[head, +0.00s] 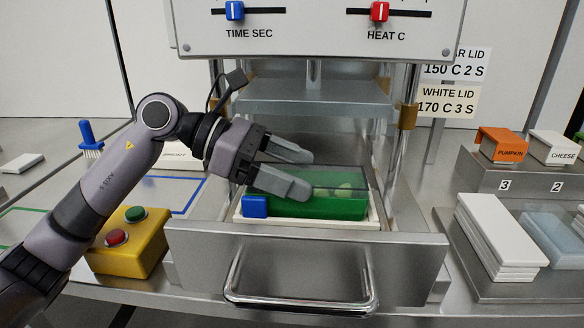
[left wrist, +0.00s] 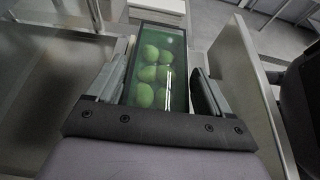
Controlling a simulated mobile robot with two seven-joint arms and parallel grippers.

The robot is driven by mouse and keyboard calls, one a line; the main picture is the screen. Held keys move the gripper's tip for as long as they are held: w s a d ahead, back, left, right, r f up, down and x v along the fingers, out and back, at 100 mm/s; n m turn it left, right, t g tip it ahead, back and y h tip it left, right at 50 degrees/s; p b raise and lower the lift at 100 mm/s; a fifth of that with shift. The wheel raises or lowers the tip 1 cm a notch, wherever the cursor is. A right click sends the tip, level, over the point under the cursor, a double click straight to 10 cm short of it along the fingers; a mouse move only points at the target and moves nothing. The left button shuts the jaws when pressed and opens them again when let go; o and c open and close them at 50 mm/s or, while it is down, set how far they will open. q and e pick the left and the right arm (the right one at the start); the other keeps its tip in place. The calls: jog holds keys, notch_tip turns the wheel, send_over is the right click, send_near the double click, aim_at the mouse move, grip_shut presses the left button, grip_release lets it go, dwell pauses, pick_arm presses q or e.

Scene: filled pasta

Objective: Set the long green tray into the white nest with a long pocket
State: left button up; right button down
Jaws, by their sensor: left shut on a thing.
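The long green tray (head: 318,208) has a clear top with several rounded green pasta pieces inside. It is over the white nest (head: 374,216) in the open metal drawer, appearing level; I cannot tell whether it is fully down in the pocket. A blue block (head: 254,206) is at the nest's front left corner. My left gripper (head: 306,173) is shut on the tray, one finger on each side. The left wrist view shows the tray (left wrist: 160,65) between both fingers. The pocket itself is hidden under the tray. My right gripper is not in view.
The drawer front (head: 300,255) and its handle (head: 300,300) stand before the nest. A metal plate (head: 315,95) is above and behind. A yellow button box (head: 130,245) is at left. White lids (head: 495,240) are stacked at right, by a stepped stand (head: 520,180).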

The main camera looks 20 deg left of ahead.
pick_arm(q)
jog(key=o, duration=1.2)
jog(key=v, duration=0.7)
jog(key=shift+a+b, duration=0.1)
jog(key=shift+b, duration=0.2)
jog(key=shift+r, duration=0.1)
